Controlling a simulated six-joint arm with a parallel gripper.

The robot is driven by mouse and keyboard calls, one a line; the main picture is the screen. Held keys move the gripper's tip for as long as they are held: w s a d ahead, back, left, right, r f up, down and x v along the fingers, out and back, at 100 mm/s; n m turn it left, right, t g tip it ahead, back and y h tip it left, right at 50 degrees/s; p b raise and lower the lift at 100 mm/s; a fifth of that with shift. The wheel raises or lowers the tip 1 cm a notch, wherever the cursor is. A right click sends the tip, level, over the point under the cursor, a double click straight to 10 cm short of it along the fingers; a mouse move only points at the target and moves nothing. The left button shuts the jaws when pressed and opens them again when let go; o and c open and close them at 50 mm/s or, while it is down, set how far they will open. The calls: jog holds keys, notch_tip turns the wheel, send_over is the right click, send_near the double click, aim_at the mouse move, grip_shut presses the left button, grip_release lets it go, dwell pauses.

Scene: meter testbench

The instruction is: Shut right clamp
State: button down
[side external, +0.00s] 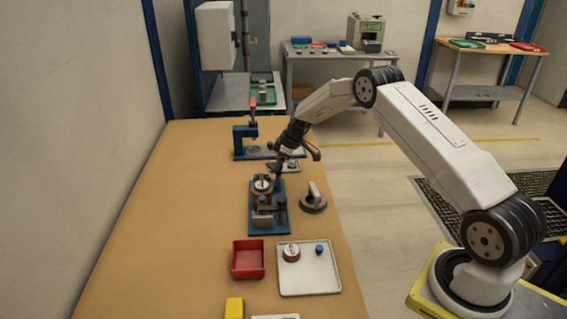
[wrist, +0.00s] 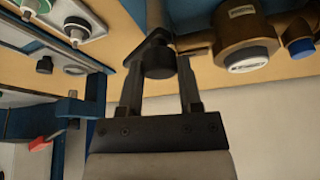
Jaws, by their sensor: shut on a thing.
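The blue test fixture (side external: 283,220) stands mid-table in the side view, with a brass meter (side external: 262,188) in it. In the wrist view the brass meter (wrist: 240,35) lies just right of my fingers. My gripper (side external: 278,174) is at the far end of this fixture. In the wrist view my gripper (wrist: 161,75) has its two fingers on either side of a dark, round-ended clamp handle (wrist: 160,60) and is shut on it. The handle's arm runs up past the fingertips. In the side view the handle is hidden or too small to make out.
A blue press with a red handle (side external: 253,103) stands behind my gripper. A grey round device (side external: 313,198) stands right of the fixture. A red bin (side external: 248,258) and a white tray (side external: 308,272) with small parts lie in front. The table's left side is clear.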

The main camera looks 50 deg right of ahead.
jog(key=n, duration=0.2)
jog(key=n+g+y, duration=0.1)
jog(key=n, duration=0.2)
jog(key=shift+w+d+n+y, duration=0.1)
jog(key=shift+n+y, duration=0.2)
jog(key=shift+n+g, duration=1.1)
jog(key=shift+n, duration=1.1)
jog(key=shift+n+g, duration=0.3)
jog(key=shift+n, duration=0.6)
jog(key=shift+c, duration=1.4)
grip_release()
jog(key=shift+v, duration=1.65)
notch_tip(320, 180, up, 7)
jog(key=shift+f, duration=0.15)
jog(key=shift+w, duration=0.1)
